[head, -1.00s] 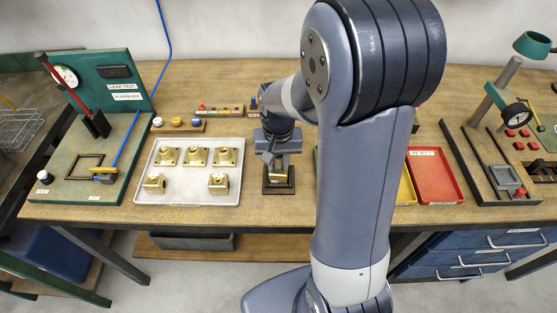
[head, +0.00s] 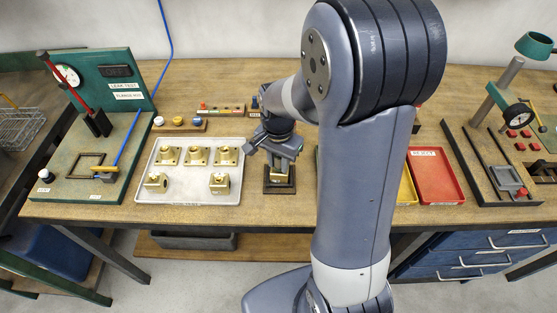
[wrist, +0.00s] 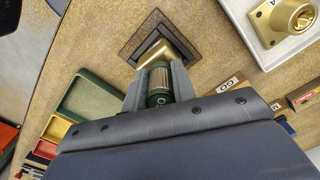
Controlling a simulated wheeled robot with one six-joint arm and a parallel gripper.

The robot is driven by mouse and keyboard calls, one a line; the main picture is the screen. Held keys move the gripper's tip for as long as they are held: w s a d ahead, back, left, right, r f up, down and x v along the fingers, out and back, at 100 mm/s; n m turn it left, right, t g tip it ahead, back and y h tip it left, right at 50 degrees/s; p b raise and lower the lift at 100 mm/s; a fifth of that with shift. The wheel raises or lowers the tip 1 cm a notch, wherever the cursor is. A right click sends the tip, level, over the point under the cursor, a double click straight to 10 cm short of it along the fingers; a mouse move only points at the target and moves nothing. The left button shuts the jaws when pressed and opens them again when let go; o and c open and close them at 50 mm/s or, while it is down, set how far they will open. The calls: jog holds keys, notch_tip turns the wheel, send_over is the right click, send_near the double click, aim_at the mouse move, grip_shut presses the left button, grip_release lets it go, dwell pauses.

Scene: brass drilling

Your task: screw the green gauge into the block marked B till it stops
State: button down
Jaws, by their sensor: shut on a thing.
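My gripper (wrist: 158,75) is shut on the green gauge (wrist: 158,99), a knurled metal cylinder with a green end, in the wrist view. The gauge stands between the fingers, lined up with a brass block (wrist: 152,50). Its lower end is hidden at the block, so I cannot tell how deep it sits. The block sits in a dark square fixture (wrist: 136,52). In the head view my gripper (head: 279,153) is right above this block (head: 279,177); the gauge is hidden there. No letter B is readable on the block.
A pale tray (head: 190,197) with several brass blocks stands left of the fixture. Yellow (head: 405,190) and red (head: 436,176) bins are to the right, partly behind my arm. A small rack (head: 220,110) lies behind. The leak test stand (head: 125,85) is far left.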

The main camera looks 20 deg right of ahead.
jog(key=c, duration=0.7)
grip_release()
jog(key=shift+r, duration=0.1)
jog(key=shift+r+p, duration=2.85)
jog(key=shift+r, duration=0.6)
jog(key=shift+f, duration=0.1)
notch_tip(320, 180, down, 7)
jog(key=b, duration=0.5)
jog(key=shift+b, duration=0.3)
